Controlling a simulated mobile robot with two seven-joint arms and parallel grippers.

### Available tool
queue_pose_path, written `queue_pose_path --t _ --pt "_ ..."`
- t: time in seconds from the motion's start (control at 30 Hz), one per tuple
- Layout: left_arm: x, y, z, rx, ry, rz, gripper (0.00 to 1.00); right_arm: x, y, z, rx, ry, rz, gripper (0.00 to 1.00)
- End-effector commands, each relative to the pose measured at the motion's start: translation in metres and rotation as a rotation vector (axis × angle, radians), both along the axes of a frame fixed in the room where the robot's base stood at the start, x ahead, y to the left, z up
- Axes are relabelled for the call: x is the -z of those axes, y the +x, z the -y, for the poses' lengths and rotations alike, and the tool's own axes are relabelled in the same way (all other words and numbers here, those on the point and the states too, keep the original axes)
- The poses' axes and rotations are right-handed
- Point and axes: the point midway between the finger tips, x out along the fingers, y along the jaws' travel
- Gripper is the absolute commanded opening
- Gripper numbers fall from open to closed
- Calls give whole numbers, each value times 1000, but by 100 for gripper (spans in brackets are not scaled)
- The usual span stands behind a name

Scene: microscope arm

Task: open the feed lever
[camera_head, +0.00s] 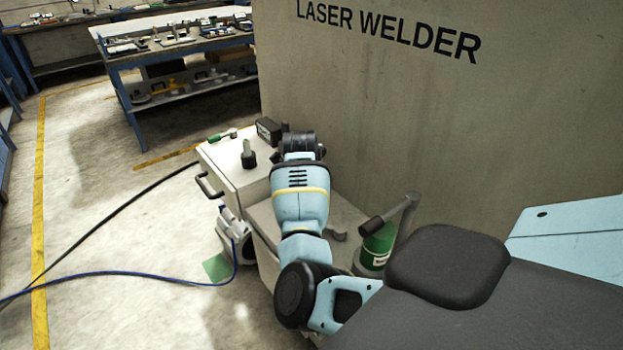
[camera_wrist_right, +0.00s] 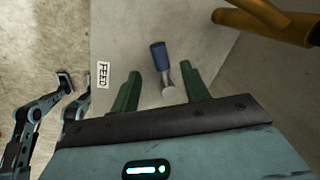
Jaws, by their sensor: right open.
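The feed lever (camera_wrist_right: 159,57) shows in the right wrist view, with a blue grip and a short metal shaft ending in a round pivot. It stands on a pale grey panel (camera_wrist_right: 125,40) beside a white FEED label (camera_wrist_right: 103,75). My right gripper (camera_wrist_right: 160,72) is open, its two green fingers apart. In the picture the lever's shaft lies between the fingers, nearer the right one. I cannot tell the depth gap or see contact. I cannot make out the lever or the right gripper in the head view. My left gripper is not identifiable in either view.
An orange-yellow bar (camera_wrist_right: 262,18) crosses the upper right of the wrist view. In the head view, a tall LASER WELDER cabinet (camera_head: 450,120) stands beside a pale cart (camera_head: 225,165). A green bottle (camera_head: 377,246) stands near my arm. Hoses (camera_head: 120,207) cross the open floor at left.

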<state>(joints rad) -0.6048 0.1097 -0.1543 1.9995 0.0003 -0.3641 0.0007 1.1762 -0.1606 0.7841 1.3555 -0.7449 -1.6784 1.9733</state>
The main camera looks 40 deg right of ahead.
Motion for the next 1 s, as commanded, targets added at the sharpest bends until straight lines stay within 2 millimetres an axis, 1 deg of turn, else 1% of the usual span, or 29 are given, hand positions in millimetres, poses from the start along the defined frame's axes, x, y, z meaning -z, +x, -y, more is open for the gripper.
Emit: queue_pose_path --t 0.17,0.27,0.5,0.7,0.83,1.0 --pt "0 0 0 1 1 0 46 3 0 0 0 1 -1 46" --pt "2 -1 -1 1 1 -3 46 11 0 2 0 0 -2 46" --pt "8 -2 -1 1 2 -9 46 47 2 8 0 1 -4 46" --pt "12 -2 -1 2 2 -12 46 70 4 12 1 1 -3 46" --pt "12 -2 0 2 2 -12 46 76 5 14 0 1 0 46" --pt "11 -1 0 1 1 -10 46 77 6 14 1 0 1 46"
